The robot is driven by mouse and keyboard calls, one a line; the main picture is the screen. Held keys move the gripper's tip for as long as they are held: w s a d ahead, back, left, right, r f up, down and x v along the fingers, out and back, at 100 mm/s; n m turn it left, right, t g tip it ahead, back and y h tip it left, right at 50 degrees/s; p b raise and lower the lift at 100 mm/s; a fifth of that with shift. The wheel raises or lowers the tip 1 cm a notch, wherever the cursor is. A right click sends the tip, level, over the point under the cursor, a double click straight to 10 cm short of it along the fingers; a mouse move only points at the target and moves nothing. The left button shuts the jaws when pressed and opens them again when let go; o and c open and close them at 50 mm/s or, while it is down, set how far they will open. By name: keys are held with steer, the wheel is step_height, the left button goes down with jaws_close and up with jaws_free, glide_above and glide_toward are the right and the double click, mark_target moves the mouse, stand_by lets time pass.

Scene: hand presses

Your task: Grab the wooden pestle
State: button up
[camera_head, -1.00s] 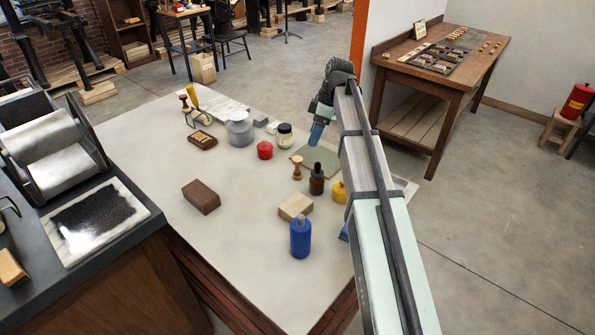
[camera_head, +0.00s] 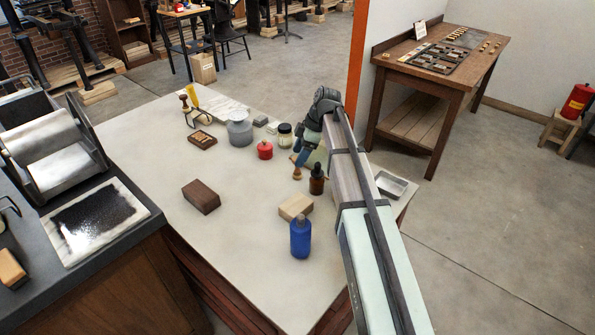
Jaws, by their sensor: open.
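The wooden pestle (camera_head: 297,174) stands on the pale table (camera_head: 240,240), right of the middle. Only its lower part shows; its upper part is hidden behind my gripper. My gripper (camera_head: 301,160) is open and points down at the pestle's top from the right. Its blue fingers overlap the pestle in the picture. I cannot tell whether they touch it or stand around it.
A dark brown bottle (camera_head: 317,181) stands close to the right of the pestle. A light wooden block (camera_head: 295,207) and a blue bottle (camera_head: 300,238) are in front. The table's left middle is mostly clear.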

steer(key=shift+d+x, duration=0.15)
steer(key=shift+x, duration=1.25)
steer(key=shift+d+x, duration=0.1)
steer(key=shift+x, duration=1.3)
steer(key=shift+f, duration=0.1)
steer(key=shift+c, duration=0.3)
steer(key=c, duration=1.2)
